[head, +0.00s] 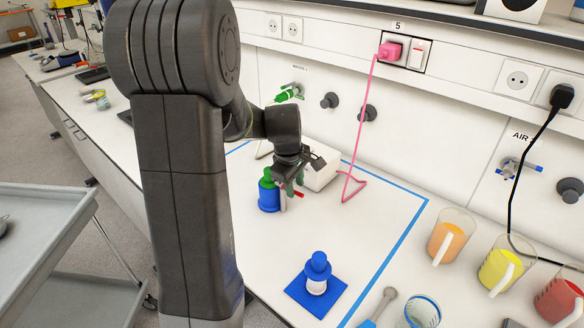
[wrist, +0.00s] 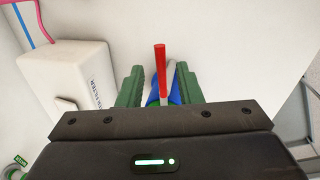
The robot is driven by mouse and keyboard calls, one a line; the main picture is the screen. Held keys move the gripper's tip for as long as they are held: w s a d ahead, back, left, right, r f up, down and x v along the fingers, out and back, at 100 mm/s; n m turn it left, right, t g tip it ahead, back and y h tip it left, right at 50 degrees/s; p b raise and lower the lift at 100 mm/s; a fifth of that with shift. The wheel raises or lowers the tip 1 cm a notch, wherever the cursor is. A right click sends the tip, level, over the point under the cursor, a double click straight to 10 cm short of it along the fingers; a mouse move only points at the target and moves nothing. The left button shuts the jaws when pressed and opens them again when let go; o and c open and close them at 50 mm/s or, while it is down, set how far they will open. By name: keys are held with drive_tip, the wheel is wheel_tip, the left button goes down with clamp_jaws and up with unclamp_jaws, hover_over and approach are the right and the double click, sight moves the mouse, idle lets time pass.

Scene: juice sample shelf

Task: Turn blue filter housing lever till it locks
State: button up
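The blue filter housing (head: 269,198) with a green top stands upright on the bench in the head view. A red lever (head: 298,194) shows just right of it. My gripper (head: 292,187) is close beside the housing, pointing down. In the wrist view the red lever (wrist: 160,70) lies between the two green fingers of my gripper (wrist: 158,85), with gaps on both sides. The gripper looks open around the lever. Part of the blue housing (wrist: 174,88) shows behind the lever; the rest is hidden by the gripper body.
A white filter box (wrist: 65,75) stands close to my gripper. A blue-and-white bottle (head: 317,275) stands on a blue mat (head: 335,291) toward the front. A pink cord (head: 360,125) hangs behind. Beakers of coloured juice, including an orange one (head: 447,240), stand at right. The bench between is clear.

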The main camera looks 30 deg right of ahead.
wheel_tip(320, 180, up, 13)
drive_tip(key=s+a+b, duration=0.1)
drive_tip(key=a, duration=0.1)
drive_tip(key=shift+a+f, duration=0.2)
drive_tip(key=shift+f, duration=0.1)
drive_tip(key=f, duration=0.4)
drive_tip(key=d+f, duration=0.1)
drive_tip(key=f, duration=0.4)
drive_tip(key=w+d+f+p, duration=0.1)
drive_tip(key=f, duration=0.3)
drive_tip(key=shift+d+f, duration=0.25)
drive_tip(key=shift+r, duration=0.1)
